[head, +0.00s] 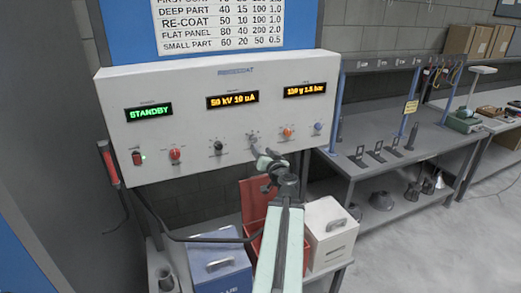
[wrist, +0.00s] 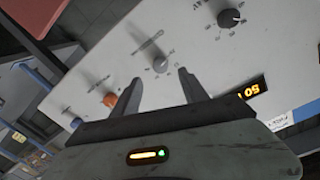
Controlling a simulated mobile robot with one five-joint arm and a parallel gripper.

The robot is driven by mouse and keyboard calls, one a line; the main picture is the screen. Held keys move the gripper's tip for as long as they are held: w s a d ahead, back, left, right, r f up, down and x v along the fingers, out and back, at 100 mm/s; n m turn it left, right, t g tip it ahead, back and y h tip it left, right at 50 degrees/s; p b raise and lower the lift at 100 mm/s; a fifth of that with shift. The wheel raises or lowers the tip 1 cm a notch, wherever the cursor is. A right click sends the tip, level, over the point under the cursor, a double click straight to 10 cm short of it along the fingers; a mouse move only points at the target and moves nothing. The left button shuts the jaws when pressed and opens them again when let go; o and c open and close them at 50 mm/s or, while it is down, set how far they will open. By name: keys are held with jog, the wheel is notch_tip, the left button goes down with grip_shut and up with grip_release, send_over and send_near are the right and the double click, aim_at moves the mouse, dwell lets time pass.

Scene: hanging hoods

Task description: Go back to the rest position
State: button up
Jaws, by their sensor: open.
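My gripper (head: 266,160) is in front of the lower middle of the white control panel (head: 120,92), just below the grey knob (head: 252,140). In the wrist view my gripper (wrist: 160,75) is open, its two fingers apart and nothing held. There the grey knob (wrist: 160,64) shows beyond the gap between the fingertips; it looks clear of them. The black knob (wrist: 230,18) is to the upper right, the orange knob (wrist: 110,100) to the lower left. My arm reaches up from the bottom of the head view.
The panel has a green STANDBY display (head: 150,112) and two orange displays. A blue-lidded box (head: 218,262), a red bin (head: 252,205) and a white box (head: 329,230) stand below. A grey bench (head: 395,150) with stands is at right, with open floor before it.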

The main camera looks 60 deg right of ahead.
jog(key=w+a+f+n+y, duration=0.35)
jog(key=w+a, duration=0.35)
jog(key=a, duration=0.4)
jog(key=w+a+f+n+g+y, duration=0.15)
jog(key=w+a+f+y, duration=0.3)
jog(key=w+a, duration=0.45)
jog(key=w+a+f+n+y, duration=0.35)
jog(key=w+a, duration=0.25)
jog(key=a, duration=0.6)
jog(key=w+a+f+n+g+y+b, duration=0.15)
jog(key=a+f+g+y, duration=0.35)
jog(key=a, duration=0.9)
jog(key=s+a+f+n+g+h, duration=0.1)
jog(key=s+a+f+g+h, duration=0.1)
jog(key=a, duration=0.7)
jog(key=s+a+f+n+g+h, duration=0.1)
jog(key=s+a+f+g+h, duration=0.2)
jog(key=s+a+f+g, duration=0.2)
jog(key=s+a+f, duration=0.1)
jog(key=s+a, duration=0.2)
jog(key=shift+a+f, duration=0.2)
jog(key=shift+a, duration=0.2)
